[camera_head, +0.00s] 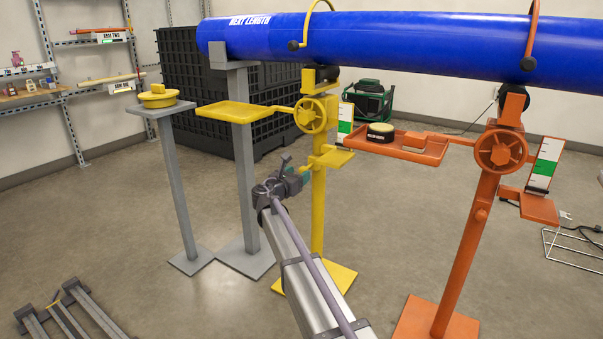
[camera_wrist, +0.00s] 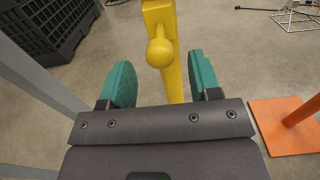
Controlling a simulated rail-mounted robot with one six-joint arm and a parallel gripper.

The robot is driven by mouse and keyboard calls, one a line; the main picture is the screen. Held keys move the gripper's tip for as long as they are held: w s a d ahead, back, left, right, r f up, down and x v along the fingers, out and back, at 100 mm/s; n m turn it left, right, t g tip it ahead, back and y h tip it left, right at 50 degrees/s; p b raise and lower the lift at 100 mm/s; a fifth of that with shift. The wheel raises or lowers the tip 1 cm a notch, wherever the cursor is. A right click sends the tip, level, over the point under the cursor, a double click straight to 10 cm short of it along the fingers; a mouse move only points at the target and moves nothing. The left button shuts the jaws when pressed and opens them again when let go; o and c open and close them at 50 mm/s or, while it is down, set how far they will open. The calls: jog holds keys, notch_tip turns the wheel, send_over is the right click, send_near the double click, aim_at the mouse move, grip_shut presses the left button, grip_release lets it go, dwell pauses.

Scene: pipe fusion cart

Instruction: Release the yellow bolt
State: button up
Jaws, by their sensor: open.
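The yellow bolt (camera_wrist: 160,52) has a round knob and sticks out from the yellow stand's post (camera_wrist: 172,75). In the wrist view it appears just beyond the gap between my teal finger pads, with no pad touching it. My gripper (camera_wrist: 162,78) is open and empty. In the head view my gripper (camera_head: 300,170) is just left of the yellow stand (camera_head: 318,215), below its handwheel (camera_head: 310,115). The bolt is small there and partly hidden by my gripper.
A blue pipe (camera_head: 420,45) rests across the stands above. A yellow tray (camera_head: 237,111) is up and left of my gripper. The orange stand (camera_head: 465,250) with its tray (camera_head: 390,146) is to the right. A grey stand (camera_head: 247,190) is to the left.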

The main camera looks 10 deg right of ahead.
jog(key=v, duration=0.7)
jog(key=shift+s+a, duration=0.25)
jog(key=shift+s, duration=0.05)
